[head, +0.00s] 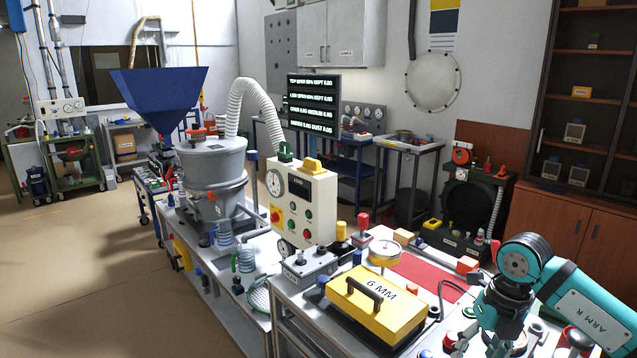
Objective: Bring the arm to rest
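My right arm (583,305), teal and marked "ARM R", comes in from the right edge and bends down at a dark round joint. My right gripper (492,340) points down over the front right of the workbench, near the bottom edge of the head view. Its fingertips are partly cut off and crowded by small parts, so its opening is unclear. I see nothing held in it. My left arm and gripper are not in view.
A yellow "6 MM" case (372,306) with a handle lies left of the gripper. A blue hopper (160,92) is beyond. A red mat (428,275) lies behind the case.

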